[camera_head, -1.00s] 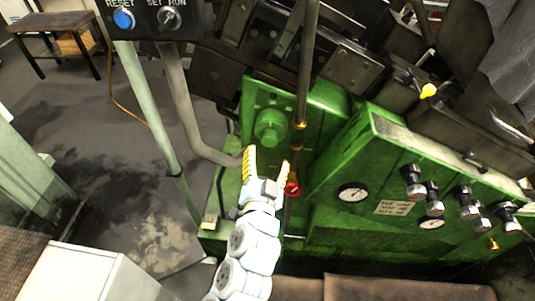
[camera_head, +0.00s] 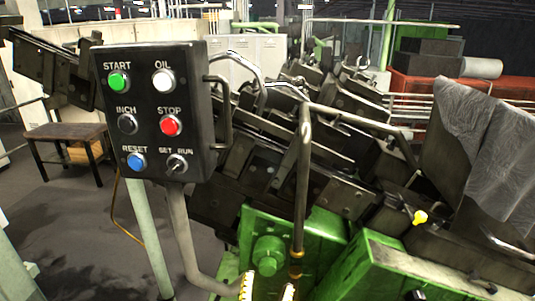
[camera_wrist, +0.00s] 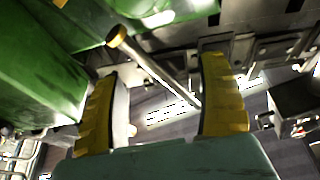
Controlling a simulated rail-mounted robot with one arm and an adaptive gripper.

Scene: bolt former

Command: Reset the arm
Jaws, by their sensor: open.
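My gripper (camera_head: 267,291) shows only its yellow-ridged fingertips at the bottom edge of the head view, in front of the green machine (camera_head: 345,268). In the wrist view my gripper (camera_wrist: 163,105) has its two yellow fingers spread wide apart, with nothing held between them. A metal rod with a yellow-brown end (camera_wrist: 117,36) runs behind the gap between the fingers. The rest of my arm is below the head view's frame.
A black control panel (camera_head: 148,136) with coloured buttons stands at the left on a pale green post (camera_head: 148,232). A vertical pipe (camera_head: 300,190) rises near the fingertips. A yellow knob (camera_head: 420,217) is to the right. A small table (camera_head: 68,140) stands far left.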

